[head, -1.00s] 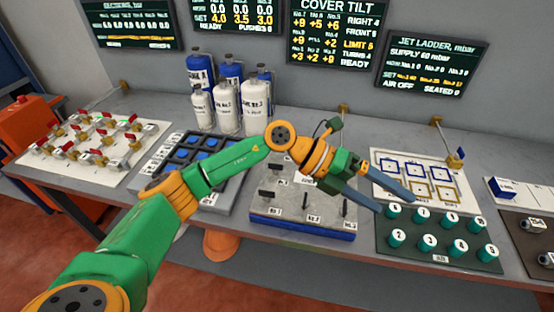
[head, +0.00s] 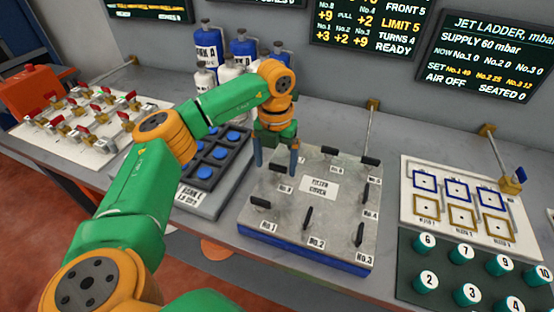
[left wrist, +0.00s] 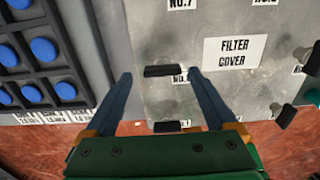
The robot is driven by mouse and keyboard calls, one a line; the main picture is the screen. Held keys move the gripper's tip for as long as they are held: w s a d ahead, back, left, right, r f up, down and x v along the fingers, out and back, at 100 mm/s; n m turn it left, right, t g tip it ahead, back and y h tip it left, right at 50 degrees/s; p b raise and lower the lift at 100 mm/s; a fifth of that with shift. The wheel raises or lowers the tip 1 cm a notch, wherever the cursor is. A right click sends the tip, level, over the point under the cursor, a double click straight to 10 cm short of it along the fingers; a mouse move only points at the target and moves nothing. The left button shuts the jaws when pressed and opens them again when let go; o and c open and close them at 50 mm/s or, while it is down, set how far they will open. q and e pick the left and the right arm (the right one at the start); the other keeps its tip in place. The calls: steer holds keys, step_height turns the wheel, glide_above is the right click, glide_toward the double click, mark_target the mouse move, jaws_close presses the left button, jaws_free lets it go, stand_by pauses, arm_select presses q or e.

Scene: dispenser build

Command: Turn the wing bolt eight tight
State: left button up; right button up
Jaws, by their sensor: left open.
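The filter cover (head: 322,215) is a grey square plate on a blue base, with black wing bolts around its rim. My left gripper (head: 275,167) points down over the cover's left edge, fingers open. In the left wrist view, a black wing bolt (left wrist: 162,71) lies between the spread fingertips (left wrist: 161,76), its wing running from finger to finger with small gaps. Its label is partly hidden; its place below the No.7 label suggests number eight. Wing bolt one (head: 260,202) is nearer the front. My right gripper is not in view.
A tray of blue buttons (head: 204,172) stands close to the cover's left. White and blue bottles (head: 208,45) stand behind it. On the right are a white board with frames (head: 470,200) and a dark mat with teal knobs (head: 469,294). Screens (head: 364,25) hang on the wall.

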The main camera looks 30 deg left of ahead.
arm_select(q)
steer(key=shift+w+f, duration=0.4)
steer(key=shift+w, duration=0.1)
steer(key=shift+s+d+r, duration=0.1)
steer(key=shift+s+r, duration=0.05)
steer(key=shift+s, duration=0.1)
steer(key=c, duration=1.4)
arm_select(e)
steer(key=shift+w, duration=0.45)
